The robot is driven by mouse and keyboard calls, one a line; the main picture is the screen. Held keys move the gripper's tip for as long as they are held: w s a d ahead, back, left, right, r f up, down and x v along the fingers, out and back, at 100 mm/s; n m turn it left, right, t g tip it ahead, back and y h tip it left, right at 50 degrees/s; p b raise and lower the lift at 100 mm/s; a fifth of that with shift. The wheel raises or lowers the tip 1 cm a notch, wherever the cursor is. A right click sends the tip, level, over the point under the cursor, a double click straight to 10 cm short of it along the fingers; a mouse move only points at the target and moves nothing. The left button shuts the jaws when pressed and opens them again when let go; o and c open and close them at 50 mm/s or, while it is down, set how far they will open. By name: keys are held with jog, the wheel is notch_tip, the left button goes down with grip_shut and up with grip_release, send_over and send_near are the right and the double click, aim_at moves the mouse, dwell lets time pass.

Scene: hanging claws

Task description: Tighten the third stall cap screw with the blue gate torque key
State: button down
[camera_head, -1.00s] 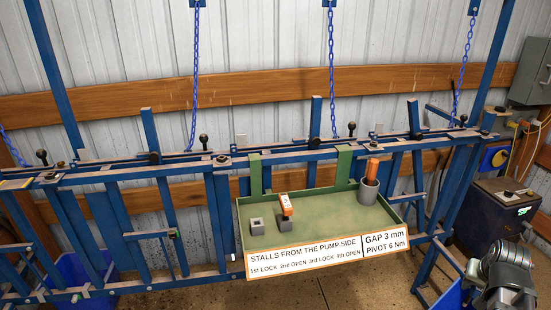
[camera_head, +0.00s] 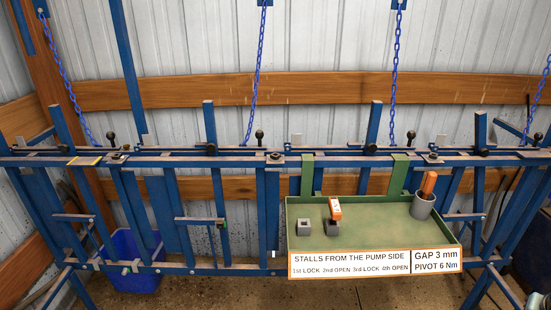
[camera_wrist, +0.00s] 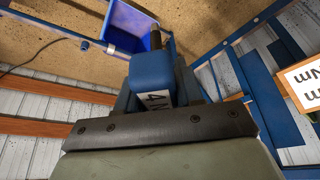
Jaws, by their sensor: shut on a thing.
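The blue key (camera_wrist: 152,78), with a white label that reads in part "4 N", is held in my gripper (camera_wrist: 150,100) in the wrist view. A dark round shank sticks up beyond its blue body. My gripper is not visible in the head view. Cap plates with small bolt heads sit along the blue top rail in the head view: a left one (camera_head: 118,156), a middle one (camera_head: 276,156) and a right one (camera_head: 433,158). I cannot tell from the picture which is the third stall's screw. The key is apart from the rail caps.
A green tray (camera_head: 375,238) hangs on the rail, with an empty grey socket (camera_head: 304,227), an orange tool (camera_head: 336,208) in another socket, and a grey cup (camera_head: 422,208) holding an orange-handled tool (camera_head: 429,184). Its sign (camera_head: 350,263) reads "3rd LOCK". Black-knobbed levers (camera_head: 259,135) and chains stand behind.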

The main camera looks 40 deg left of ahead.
jog(key=shift+r, duration=0.1)
dwell(0.5)
